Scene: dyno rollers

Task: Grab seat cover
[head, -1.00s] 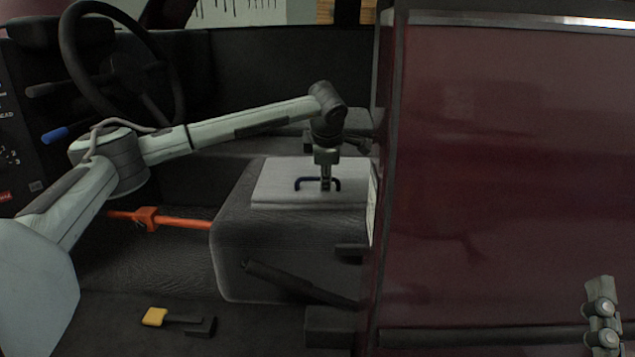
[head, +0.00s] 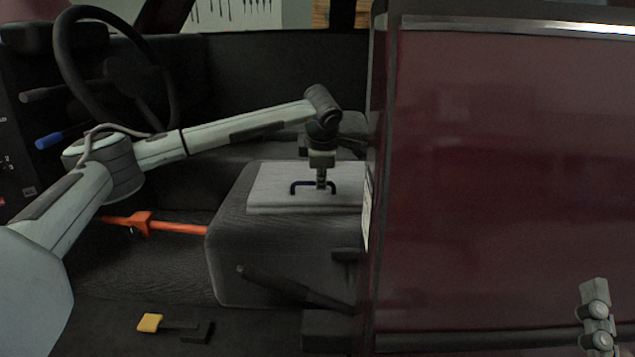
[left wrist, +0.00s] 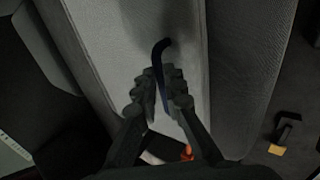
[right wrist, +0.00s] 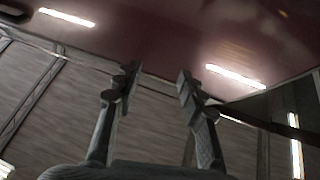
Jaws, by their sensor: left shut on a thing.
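The seat cover (head: 275,186) is a flat, pale grey pad with a dark blue handle (head: 299,185) on top. It lies on the dark grey seat (head: 235,265) inside the car; its right end is hidden by the door. My left gripper (head: 321,186) points down at the handle from above. In the left wrist view the left gripper (left wrist: 160,88) has its fingers closed around the handle (left wrist: 161,52), with the pale cover (left wrist: 115,50) beneath. In the right wrist view my right gripper (right wrist: 157,75) is open and empty, below the dark red door.
The dark red car door (head: 520,180) fills the right side. A steering wheel (head: 60,65) stands at upper left. An orange bar (head: 180,228) crosses the footwell. A lever (head: 290,288) juts out before the seat, and a yellow-and-black piece (head: 150,323) lies on the floor.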

